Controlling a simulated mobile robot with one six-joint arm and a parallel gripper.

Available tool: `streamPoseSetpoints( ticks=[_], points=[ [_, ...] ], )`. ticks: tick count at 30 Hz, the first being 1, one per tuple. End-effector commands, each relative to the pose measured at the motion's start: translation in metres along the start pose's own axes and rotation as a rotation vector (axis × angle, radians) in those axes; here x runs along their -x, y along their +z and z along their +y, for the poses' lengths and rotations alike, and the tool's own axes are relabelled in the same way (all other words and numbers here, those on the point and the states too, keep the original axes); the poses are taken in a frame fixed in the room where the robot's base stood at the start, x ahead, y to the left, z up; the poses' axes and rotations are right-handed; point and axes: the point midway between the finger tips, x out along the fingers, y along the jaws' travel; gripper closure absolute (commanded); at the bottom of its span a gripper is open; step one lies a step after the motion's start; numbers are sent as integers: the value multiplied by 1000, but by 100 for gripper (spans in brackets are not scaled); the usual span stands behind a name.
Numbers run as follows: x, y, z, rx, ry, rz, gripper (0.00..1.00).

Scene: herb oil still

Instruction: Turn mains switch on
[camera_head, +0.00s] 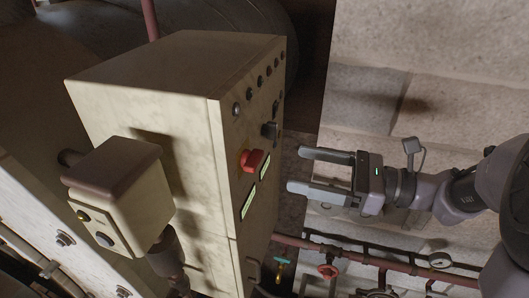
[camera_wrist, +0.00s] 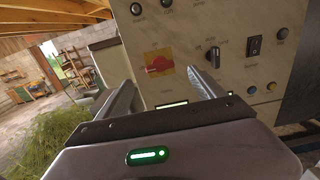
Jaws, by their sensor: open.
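A red rotary knob on a yellow plate (camera_wrist: 159,64), which looks like the mains switch, is on the cabinet's control panel. It also shows in the head view as a red knob (camera_head: 252,160) on the panel side facing my gripper. In the wrist view the knob's handle lies roughly sideways, a little tilted. My gripper (camera_head: 297,170) is open and empty, its fingers pointing left at the panel, with a gap between. In the wrist view my fingertips (camera_wrist: 160,80) are on either side below the knob, not touching it.
The panel (camera_wrist: 200,25) also carries a small black lever (camera_wrist: 213,56), a black rocker switch (camera_wrist: 254,46), and several round buttons. Lit displays (camera_head: 247,204) are below the red knob. A brick wall, red pipes and a red valve (camera_head: 327,271) are near my arm. A pale box (camera_head: 118,195) juts out at left.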

Motion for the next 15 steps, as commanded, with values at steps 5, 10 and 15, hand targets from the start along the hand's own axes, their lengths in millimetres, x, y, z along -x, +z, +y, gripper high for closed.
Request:
streamPoseSetpoints(
  ticks=[5, 10, 15],
  points=[
    [-50, 1, 2, 0, 6, 1, 22],
    [-78, 1, 1, 0, 4, 2, 22],
    [-88, 0, 1, 0, 1, 2, 22]
  ],
)
